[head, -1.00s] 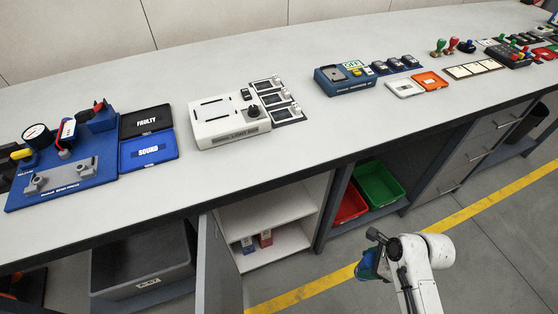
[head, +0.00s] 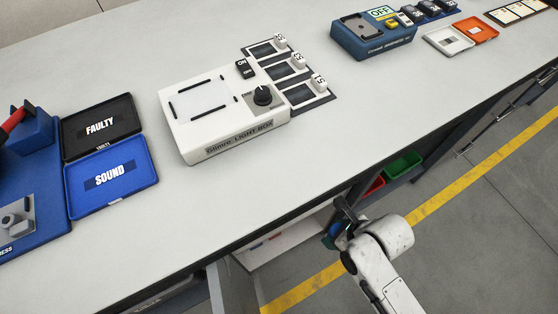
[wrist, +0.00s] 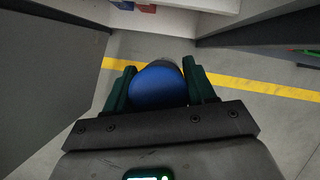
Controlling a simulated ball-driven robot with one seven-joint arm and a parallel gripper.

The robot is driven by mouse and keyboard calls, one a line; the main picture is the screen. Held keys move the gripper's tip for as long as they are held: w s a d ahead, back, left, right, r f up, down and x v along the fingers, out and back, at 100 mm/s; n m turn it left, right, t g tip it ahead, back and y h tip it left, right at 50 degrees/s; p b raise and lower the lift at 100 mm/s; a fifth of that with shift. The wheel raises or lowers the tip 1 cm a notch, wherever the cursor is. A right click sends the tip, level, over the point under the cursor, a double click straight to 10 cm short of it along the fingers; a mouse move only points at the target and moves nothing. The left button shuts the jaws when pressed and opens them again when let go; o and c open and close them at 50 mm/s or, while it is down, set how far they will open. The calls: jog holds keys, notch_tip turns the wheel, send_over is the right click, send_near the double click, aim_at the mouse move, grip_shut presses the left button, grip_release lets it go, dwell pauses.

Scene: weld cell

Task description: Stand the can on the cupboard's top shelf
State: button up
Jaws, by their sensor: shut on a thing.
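My gripper (wrist: 160,88) is shut on the can (wrist: 158,88), which shows a rounded blue surface between the dark green fingers in the wrist view. In the head view my gripper (head: 340,226) is in front of the bench, right of the cupboard opening, and mostly hides the can. The cupboard (head: 290,243) is under the bench, and its pale inside is partly hidden by the worktop. The cupboard's edge (wrist: 190,22) shows at the top of the wrist view, beyond the can and apart from it. The top shelf cannot be clearly made out.
The open grey cupboard door (wrist: 45,70) stands left of the can; in the head view the door (head: 232,288) stands at the bottom. Small red and blue boxes (wrist: 147,8) lie inside the cupboard. A green bin (head: 404,164) and red bin (head: 374,187) are to the right.

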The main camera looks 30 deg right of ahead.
jog(key=w+a, duration=0.1)
jog(key=w, duration=0.4)
jog(key=w+a+b, duration=0.1)
jog(key=w+a, duration=0.1)
jog(key=w, duration=0.4)
jog(key=w+a+b, duration=0.1)
jog(key=w+a, duration=0.1)
jog(key=w, duration=0.3)
jog(key=shift+w, duration=0.25)
jog(key=shift+s+f+b, duration=0.1)
jog(key=shift+f+b, duration=0.15)
jog(key=shift+b, duration=0.05)
jog(key=o, duration=1.3)
jog(key=shift+f, duration=0.1)
